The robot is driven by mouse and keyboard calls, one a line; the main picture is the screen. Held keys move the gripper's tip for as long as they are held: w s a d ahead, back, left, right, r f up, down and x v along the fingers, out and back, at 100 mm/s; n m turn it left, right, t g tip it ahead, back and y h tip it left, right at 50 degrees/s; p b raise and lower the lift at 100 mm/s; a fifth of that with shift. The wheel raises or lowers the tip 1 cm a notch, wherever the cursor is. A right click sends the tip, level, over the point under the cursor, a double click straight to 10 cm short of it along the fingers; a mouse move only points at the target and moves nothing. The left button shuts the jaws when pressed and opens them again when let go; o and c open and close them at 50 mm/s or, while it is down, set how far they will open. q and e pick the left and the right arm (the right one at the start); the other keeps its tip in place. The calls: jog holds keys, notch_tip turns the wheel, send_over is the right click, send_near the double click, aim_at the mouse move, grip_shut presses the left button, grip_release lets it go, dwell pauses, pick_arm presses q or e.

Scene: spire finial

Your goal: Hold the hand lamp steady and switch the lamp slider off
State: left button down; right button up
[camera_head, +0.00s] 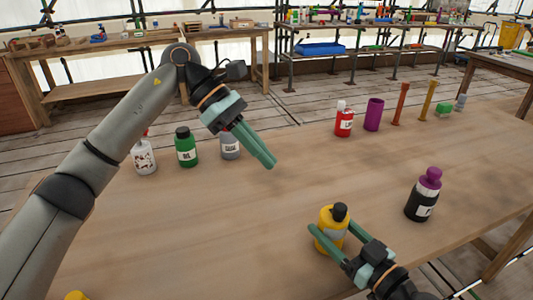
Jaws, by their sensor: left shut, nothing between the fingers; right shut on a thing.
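A yellow body with a grey patch and a black top (331,218) stands upright near the front edge of the table; it looks like the hand lamp. My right gripper (332,227) is shut on it, one finger on each side. I cannot make out a slider on it. My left gripper (269,162) is shut and empty, above the middle of the table, up and to the left of the yellow body and clear of it.
A black bottle with a purple cap (422,197) stands to the right. White (144,157), green (186,150) and grey (230,146) bottles stand behind my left arm. A red bottle (344,122) and a purple cup (374,114) stand at the back. The table's middle (230,220) is clear.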

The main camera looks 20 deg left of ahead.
jog(key=o, duration=1.5)
jog(key=v, duration=1.2)
